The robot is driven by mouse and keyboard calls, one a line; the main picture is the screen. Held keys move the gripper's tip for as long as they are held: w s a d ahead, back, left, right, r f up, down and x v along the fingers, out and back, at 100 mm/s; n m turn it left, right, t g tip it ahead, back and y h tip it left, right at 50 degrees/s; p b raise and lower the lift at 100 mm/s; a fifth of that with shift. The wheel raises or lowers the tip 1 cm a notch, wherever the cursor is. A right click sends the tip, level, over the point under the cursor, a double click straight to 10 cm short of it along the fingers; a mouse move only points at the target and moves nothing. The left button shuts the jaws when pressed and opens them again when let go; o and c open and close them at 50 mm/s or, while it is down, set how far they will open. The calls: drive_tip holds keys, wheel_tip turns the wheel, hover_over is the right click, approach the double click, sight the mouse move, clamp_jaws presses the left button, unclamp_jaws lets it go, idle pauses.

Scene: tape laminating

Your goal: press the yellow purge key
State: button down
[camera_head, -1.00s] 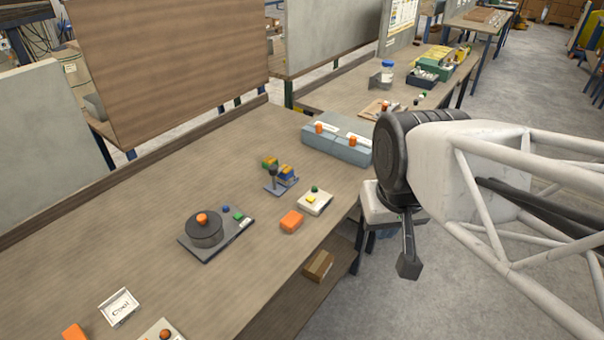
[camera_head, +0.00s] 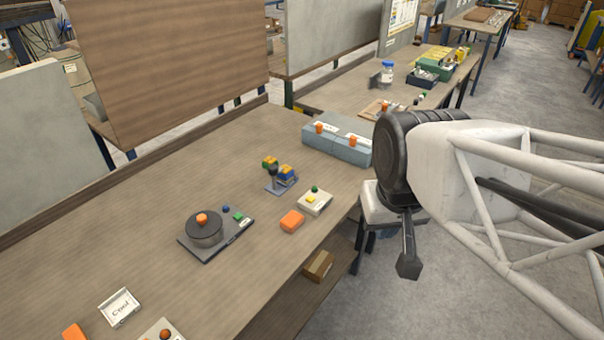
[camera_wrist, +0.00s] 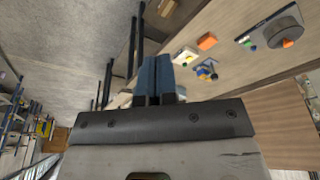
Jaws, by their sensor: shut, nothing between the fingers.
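The yellow key (camera_head: 310,199) sits on top of a small white box (camera_head: 318,208), beside a green button (camera_head: 315,189), near the front edge of the bench. Any lettering on the box is too small to read. In the wrist view the white box (camera_wrist: 184,57) shows small, beyond the fingers and to their right. My gripper (camera_wrist: 154,62) is shut and empty, its two blue fingers side by side. In the head view my gripper (camera_head: 408,266) hangs off the bench's front edge, to the right of the white box and well apart from it.
An orange block (camera_head: 292,221) lies next to the white box. A small stand with yellow and blue parts (camera_head: 281,182) is behind it. A grey-blue case (camera_head: 337,146) stands farther back, and a round dark device (camera_head: 205,232) is to the left. Open floor lies to the right.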

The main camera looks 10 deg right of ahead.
drive_tip(key=shift+w, duration=0.1)
idle(0.3)
drive_tip(key=m+t+y, duration=0.2)
drive_tip(key=m+y, duration=0.6)
drive_tip(key=m, duration=0.8)
hover_over(310, 199)
wheel_tip(310, 199, down, 13)
drive_tip(key=shift+r, duration=0.2)
drive_tip(key=shift+f+n, duration=0.1)
drive_tip(key=shift+n, duration=0.2)
drive_tip(key=shift+f, duration=4.25)
